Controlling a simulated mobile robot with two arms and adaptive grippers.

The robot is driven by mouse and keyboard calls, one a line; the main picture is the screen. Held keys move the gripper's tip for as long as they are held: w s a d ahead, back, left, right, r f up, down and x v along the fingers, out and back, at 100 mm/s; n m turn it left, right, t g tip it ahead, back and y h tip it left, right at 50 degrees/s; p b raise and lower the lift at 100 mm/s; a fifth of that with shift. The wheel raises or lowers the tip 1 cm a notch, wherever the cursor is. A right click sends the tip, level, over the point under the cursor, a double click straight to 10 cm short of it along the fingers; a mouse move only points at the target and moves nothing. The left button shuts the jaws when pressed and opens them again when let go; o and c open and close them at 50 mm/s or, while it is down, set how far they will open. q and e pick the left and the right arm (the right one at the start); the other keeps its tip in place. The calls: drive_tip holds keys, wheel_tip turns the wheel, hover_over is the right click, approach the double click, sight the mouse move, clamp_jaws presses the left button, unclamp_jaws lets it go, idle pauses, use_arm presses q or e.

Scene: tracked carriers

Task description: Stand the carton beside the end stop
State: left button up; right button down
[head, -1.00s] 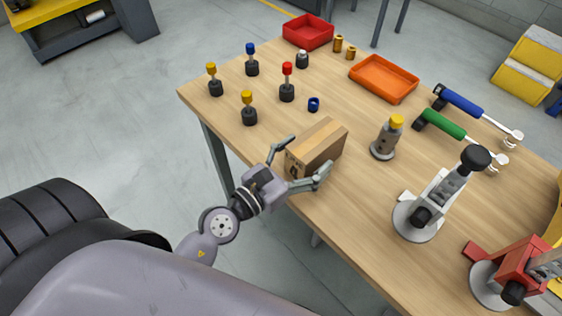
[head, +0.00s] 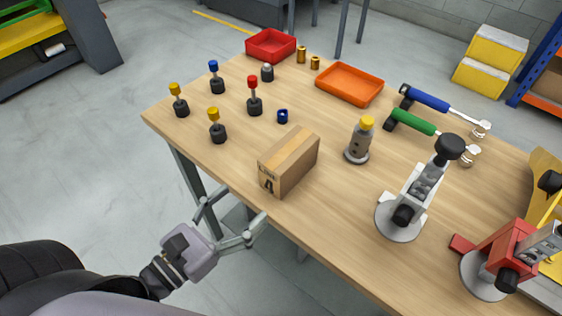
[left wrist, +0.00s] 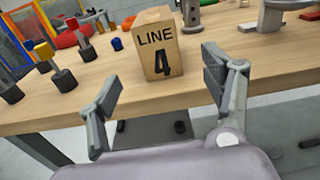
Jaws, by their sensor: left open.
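The brown carton (head: 290,162) rests on the wooden table near its front edge. It also shows in the left wrist view (left wrist: 158,52), its face marked "LINE 4" turned toward my gripper and the lettering upright. A grey post with a yellow cap (head: 358,140) stands right of the carton, a gap between them; I cannot tell whether it is the end stop. My left gripper (head: 245,205) is open and empty, just off the table's front edge and apart from the carton. In the left wrist view its fingers (left wrist: 162,84) spread either side of the carton's lower part. My right gripper is not in view.
Red (head: 270,46) and orange (head: 349,84) trays lie at the back. A white-based clamp (head: 405,205) and red clamp (head: 492,262) stand right.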

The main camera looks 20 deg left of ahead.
use_arm(q)
drive_tip(key=s+r, duration=0.2)
approach(287, 150)
drive_tip(key=shift+t, duration=0.4)
drive_tip(key=w+p, duration=0.1)
drive_tip(key=w+d+f+p, duration=0.1)
drive_tip(key=p, duration=0.1)
drive_tip(key=w+p, duration=0.2)
drive_tip(key=shift+d+f, duration=0.35)
drive_tip(key=shift+w+d+f+p, duration=0.15)
drive_tip(key=shift+w+p, duration=0.15)
drive_tip(key=shift+w, duration=0.25)
drive_tip(key=shift+w+d+r+p, duration=0.2)
drive_tip(key=shift+w+p, duration=0.25)
drive_tip(key=p+x, duration=0.1)
drive_tip(key=x, duration=0.2)
drive_tip(key=shift+w+r+p, duration=0.1)
drive_tip(key=shift+w+p, duration=0.1)
drive_tip(key=shift+p, duration=0.1)
drive_tip(key=shift+w+d, duration=0.2)
drive_tip(key=shift+w, duration=0.2)
drive_tip(key=shift+c, duration=0.4)
